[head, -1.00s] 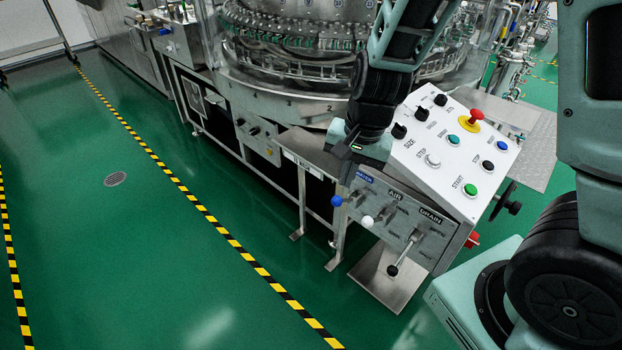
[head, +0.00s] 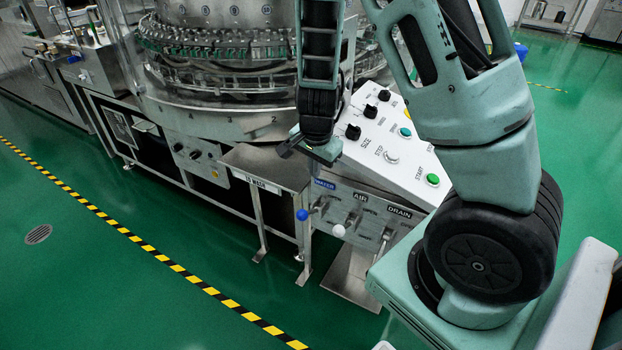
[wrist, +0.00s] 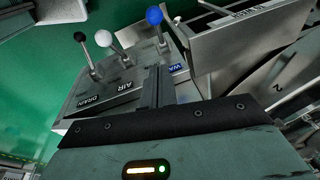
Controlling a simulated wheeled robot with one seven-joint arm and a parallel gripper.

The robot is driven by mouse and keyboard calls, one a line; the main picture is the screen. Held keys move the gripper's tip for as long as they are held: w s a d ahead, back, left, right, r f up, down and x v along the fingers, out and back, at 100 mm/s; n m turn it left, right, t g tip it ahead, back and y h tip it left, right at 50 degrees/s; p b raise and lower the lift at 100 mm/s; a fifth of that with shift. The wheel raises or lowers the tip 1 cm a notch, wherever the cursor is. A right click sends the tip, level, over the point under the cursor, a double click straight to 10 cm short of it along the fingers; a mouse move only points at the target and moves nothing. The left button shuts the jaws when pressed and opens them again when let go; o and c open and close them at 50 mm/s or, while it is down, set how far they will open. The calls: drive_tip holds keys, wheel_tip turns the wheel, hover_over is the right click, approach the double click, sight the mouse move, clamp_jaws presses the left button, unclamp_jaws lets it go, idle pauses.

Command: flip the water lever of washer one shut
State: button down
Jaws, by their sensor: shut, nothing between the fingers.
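The water lever has a blue knob (head: 302,215) and sticks out from the left end of the valve panel, under the blue WATER label (head: 323,184). In the wrist view the blue knob (wrist: 154,15) stands at the top centre, beyond my fingers. My gripper (head: 286,149) is above and a little left of the lever, apart from it, near the console's upper left corner. In the wrist view my gripper (wrist: 157,72) is shut and empty, its fingers overlapping the panel near the WATER label.
Beside it are the air lever with a white knob (head: 338,231) and the drain lever (head: 385,240); its black knob (wrist: 79,36) shows in the wrist view. The sloped button console (head: 385,135) is above. A steel side table (head: 262,165) stands left. Green floor in front is clear.

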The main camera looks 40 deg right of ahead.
drive_tip(key=b, duration=0.3)
hover_over(306, 211)
drive_tip(key=d, duration=0.3)
wheel_tip(306, 211, down, 9)
drive_tip(key=shift+w+a+f+b, duration=0.1)
drive_tip(key=shift+a+f+b, duration=0.35)
drive_tip(key=shift+a+f, duration=0.7)
drive_tip(key=shift+a, duration=0.2)
